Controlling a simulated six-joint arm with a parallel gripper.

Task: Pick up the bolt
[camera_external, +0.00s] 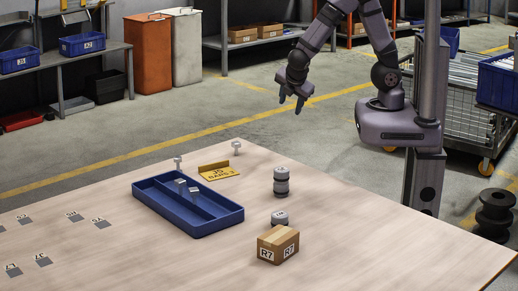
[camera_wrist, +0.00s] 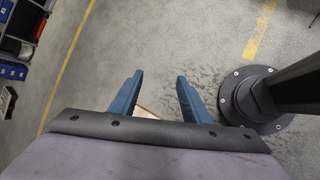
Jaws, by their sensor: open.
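Two small pale grey bolt-like pieces stand upright on the wooden table (camera_external: 330,235) in the external view. One (camera_external: 178,161) is behind the blue tray (camera_external: 218,226), the other (camera_external: 236,146) farther right near the yellow sign. Two more small grey pieces (camera_external: 181,184) are in the tray; their exact shape is too small to tell. My gripper (camera_external: 291,104) is high beyond the table's far edge, apart from all of these. In the wrist view its two blue fingers (camera_wrist: 160,78) are spread with nothing between them. No bolt shows there.
A yellow sign (camera_external: 217,171) stands behind the tray. Dark grey stacked cylinders (camera_external: 281,183), a shorter grey piece (camera_external: 279,217) and a cardboard box labelled R7 (camera_external: 278,244) stand to its right. Flat grey labels lie at left. The table's right side is clear.

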